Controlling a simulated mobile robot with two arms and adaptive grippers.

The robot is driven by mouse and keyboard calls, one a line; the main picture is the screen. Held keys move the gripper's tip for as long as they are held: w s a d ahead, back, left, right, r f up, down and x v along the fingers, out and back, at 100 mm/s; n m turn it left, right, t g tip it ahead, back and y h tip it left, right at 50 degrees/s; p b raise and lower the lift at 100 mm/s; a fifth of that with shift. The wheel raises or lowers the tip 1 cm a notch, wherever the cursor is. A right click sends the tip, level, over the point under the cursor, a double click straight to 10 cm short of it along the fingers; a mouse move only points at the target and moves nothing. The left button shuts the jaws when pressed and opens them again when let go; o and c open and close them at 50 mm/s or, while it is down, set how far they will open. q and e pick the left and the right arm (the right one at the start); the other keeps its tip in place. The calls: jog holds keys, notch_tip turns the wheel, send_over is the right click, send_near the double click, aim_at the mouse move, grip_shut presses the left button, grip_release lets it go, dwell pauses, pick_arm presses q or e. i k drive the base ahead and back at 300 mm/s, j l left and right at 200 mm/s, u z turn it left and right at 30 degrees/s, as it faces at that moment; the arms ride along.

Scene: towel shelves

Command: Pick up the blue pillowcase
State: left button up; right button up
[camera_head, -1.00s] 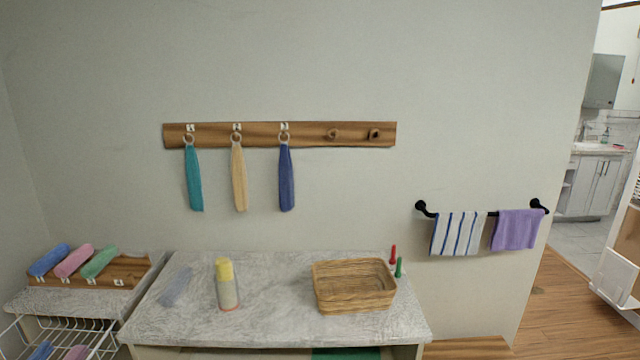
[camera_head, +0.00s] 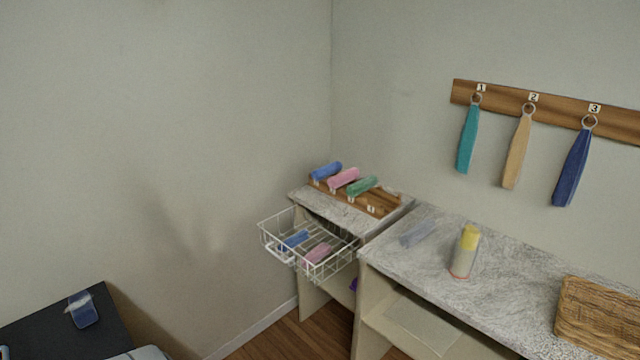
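I cannot tell which blue cloth is the pillowcase. A blue folded item with a pale patch (camera_head: 83,310) lies on a dark flat surface (camera_head: 50,325) at the lower left. A blue rolled cloth (camera_head: 294,240) lies in the white wire basket (camera_head: 275,248), beside a pink one (camera_head: 318,254). Another blue roll (camera_head: 326,171) sits on the wooden rack above, and a dark blue cloth (camera_head: 572,168) hangs from the wall board. Neither of my grippers is in view.
A marble-topped counter (camera_head: 500,285) carries a yellow-capped can (camera_head: 465,252) and a wicker basket (camera_head: 600,318). Pink (camera_head: 343,179) and green (camera_head: 362,187) rolls lie on the wooden rack (camera_head: 382,204). Bare wooden floor (camera_head: 275,340) shows between the dark surface and the shelves.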

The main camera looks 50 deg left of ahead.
aim_at(291, 242)
jog(key=u, duration=1.75)
